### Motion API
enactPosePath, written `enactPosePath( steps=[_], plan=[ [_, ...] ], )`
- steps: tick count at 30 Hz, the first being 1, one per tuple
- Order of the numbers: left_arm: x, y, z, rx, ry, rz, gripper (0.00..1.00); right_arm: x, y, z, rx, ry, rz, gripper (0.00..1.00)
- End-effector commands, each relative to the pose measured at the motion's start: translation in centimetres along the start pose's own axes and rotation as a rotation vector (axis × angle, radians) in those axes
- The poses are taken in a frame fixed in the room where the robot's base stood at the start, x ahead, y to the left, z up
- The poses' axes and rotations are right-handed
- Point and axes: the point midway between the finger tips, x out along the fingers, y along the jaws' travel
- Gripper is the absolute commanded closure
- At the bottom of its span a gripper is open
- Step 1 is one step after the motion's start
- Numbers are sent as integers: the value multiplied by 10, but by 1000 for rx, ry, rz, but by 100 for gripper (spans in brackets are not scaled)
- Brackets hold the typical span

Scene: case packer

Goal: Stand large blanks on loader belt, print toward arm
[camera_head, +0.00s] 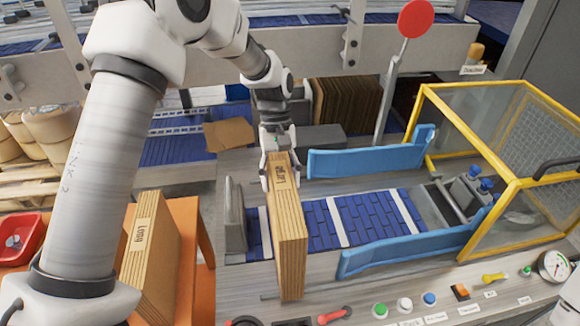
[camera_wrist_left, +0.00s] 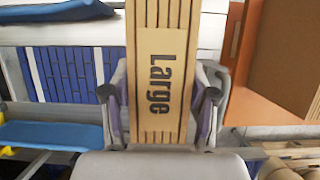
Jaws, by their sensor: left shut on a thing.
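My left gripper (camera_head: 279,172) is shut on a bundle of large cardboard blanks (camera_head: 287,222). The bundle stands upright across the near left part of the blue loader belt (camera_head: 354,221); whether its bottom touches the belt is hard to tell. In the left wrist view the held blanks (camera_wrist_left: 161,70) show the print "Large" on their top edge, between the two fingers (camera_wrist_left: 160,100). Another bundle of blanks with print (camera_head: 150,245) stands on an orange stand (camera_head: 190,225) at the left. My right gripper is not in view.
Blue guide rails (camera_head: 370,160) (camera_head: 415,247) flank the belt. A grey plate (camera_head: 236,215) stands at its left end. A yellow-framed guard (camera_head: 470,165) is at the right. Buttons and a gauge (camera_head: 553,266) line the front panel. Brown blanks (camera_head: 345,102) stand behind.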

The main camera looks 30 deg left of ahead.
Motion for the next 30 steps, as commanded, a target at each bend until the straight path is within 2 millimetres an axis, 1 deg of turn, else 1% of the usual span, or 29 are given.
enactPosePath(
  steps=[1, 6, 9, 12, 17, 21, 23, 25, 30],
  plan=[
    [-7, 5, -10, -1, 2, 1, 100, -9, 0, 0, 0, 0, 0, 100],
    [-18, 21, -46, 0, 2, 0, 100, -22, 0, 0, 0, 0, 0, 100],
    [-23, 28, -63, 1, 2, 0, 100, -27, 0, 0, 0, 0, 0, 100],
    [-25, 33, -75, 0, 2, 0, 100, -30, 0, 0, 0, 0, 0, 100],
    [-24, 36, -83, 0, 0, 0, 100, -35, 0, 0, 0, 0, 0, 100],
    [-6, 35, -89, 0, -3, -2, 100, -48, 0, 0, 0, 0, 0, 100],
    [1, 35, -93, 1, -1, -1, 100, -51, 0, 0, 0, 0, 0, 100],
    [6, 35, -95, 1, 1, 0, 100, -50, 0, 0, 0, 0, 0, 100],
    [7, 36, -96, 1, 1, 0, 100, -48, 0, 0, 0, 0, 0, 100]
  ],
)
